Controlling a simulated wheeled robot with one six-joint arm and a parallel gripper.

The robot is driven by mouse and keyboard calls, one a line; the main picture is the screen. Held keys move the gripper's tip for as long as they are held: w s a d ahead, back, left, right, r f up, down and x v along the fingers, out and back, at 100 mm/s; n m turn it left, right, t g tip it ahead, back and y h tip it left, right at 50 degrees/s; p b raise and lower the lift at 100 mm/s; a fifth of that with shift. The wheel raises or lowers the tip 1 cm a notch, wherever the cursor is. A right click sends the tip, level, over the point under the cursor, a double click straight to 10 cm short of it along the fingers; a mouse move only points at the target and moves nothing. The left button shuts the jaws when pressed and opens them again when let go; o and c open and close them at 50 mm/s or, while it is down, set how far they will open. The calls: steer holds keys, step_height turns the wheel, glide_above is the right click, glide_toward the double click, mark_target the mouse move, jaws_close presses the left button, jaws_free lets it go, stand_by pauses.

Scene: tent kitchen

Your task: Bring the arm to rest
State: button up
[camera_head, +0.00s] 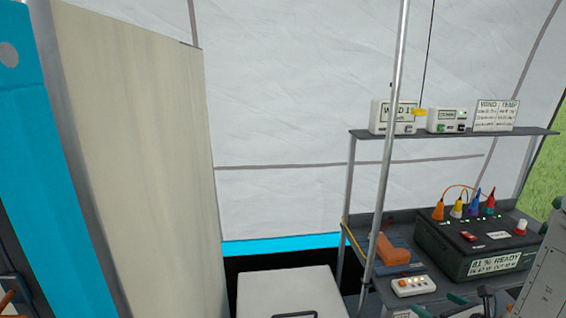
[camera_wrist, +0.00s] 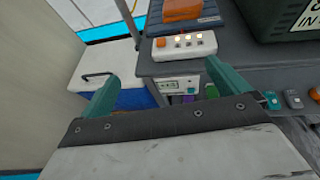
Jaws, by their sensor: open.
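My gripper (camera_wrist: 160,72) shows in the wrist view with its two teal fingers spread wide apart. Nothing is between the fingers. It hangs in front of the grey bench (camera_wrist: 245,70), with the white power strip (camera_wrist: 183,44) just beyond the fingertips. In the head view, parts of my arm show at the lower right edge, in front of the bench. Most of the arm is out of that frame.
A black power box (camera_head: 475,240) with coloured plugs stands on the bench, beside an orange tool (camera_head: 395,250). A shelf (camera_head: 450,133) above holds small displays. A metal pole (camera_head: 389,150) rises in front. A white-lidded box (camera_head: 290,290) and pale panel (camera_head: 140,160) stand left.

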steer(key=s+a+r+n+g+y, duration=0.5)
steer(key=a+r+n+g, duration=0.15)
steer(key=a+n, duration=0.25)
steer(key=s+a+r+n+g+y, duration=0.45)
steer(key=a+r+n, duration=0.25)
steer(key=a+n, duration=0.25)
steer(key=s+r+n+g+h, duration=0.1)
steer(key=s+r+n+h, duration=1.1)
steer(key=n, duration=0.3)
steer(key=shift+d+r, duration=0.4)
steer(key=shift+r, duration=0.35)
